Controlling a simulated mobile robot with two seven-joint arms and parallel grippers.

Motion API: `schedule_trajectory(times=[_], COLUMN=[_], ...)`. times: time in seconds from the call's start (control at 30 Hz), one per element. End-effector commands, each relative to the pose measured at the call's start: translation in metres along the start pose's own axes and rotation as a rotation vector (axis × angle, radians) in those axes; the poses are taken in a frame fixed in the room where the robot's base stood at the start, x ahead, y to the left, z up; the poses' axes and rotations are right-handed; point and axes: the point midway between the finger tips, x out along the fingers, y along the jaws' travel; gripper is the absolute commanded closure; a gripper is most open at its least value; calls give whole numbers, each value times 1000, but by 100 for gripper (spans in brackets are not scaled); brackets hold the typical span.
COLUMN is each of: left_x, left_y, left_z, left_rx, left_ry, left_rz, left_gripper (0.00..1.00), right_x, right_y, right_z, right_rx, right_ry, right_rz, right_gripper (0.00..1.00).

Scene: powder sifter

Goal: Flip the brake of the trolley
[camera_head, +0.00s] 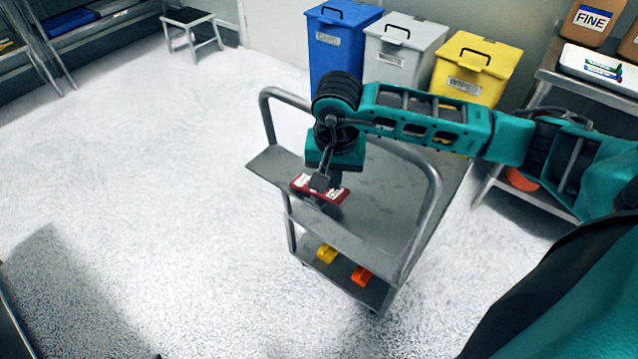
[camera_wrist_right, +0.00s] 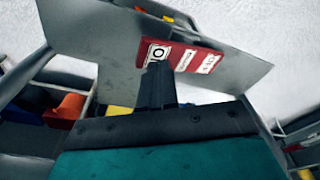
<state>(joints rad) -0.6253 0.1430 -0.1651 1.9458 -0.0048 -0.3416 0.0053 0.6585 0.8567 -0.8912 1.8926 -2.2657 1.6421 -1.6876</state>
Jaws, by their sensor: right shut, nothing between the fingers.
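The grey trolley (camera_head: 385,185) stands in the middle of the head view, with a flat top deck and raised tube handles. A red plate with white labels (camera_head: 301,182), apparently the brake panel, is on the left part of the deck. It shows closer in the right wrist view (camera_wrist_right: 190,60), with a ring mark on one label. My right gripper (camera_head: 320,184) is shut and empty, pointing down at the plate. Its fingertips (camera_wrist_right: 160,72) overlap the plate's edge near the ring mark; I cannot tell whether they touch. They hide part of the plate. My left gripper is not in view.
A yellow block (camera_head: 326,254) and an orange block (camera_head: 361,275) are on the trolley's lower shelf. Blue (camera_head: 336,50), grey (camera_head: 400,55) and yellow (camera_head: 480,75) bins stand behind. A step stool (camera_head: 191,25) is at the back left. The floor left of the trolley is clear.

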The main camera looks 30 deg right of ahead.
Motion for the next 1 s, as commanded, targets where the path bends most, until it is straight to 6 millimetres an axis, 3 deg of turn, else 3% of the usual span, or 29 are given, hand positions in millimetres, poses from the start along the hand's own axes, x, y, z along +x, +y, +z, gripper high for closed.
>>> schedule_trajectory(times=[1.0], left_x=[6], left_y=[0], left_z=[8], left_rx=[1], left_ry=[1], left_rz=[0], left_gripper=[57], right_x=[10], right_y=[0], right_z=[1], right_rx=[0], right_ry=[0], right_rz=[0], right_gripper=[100])
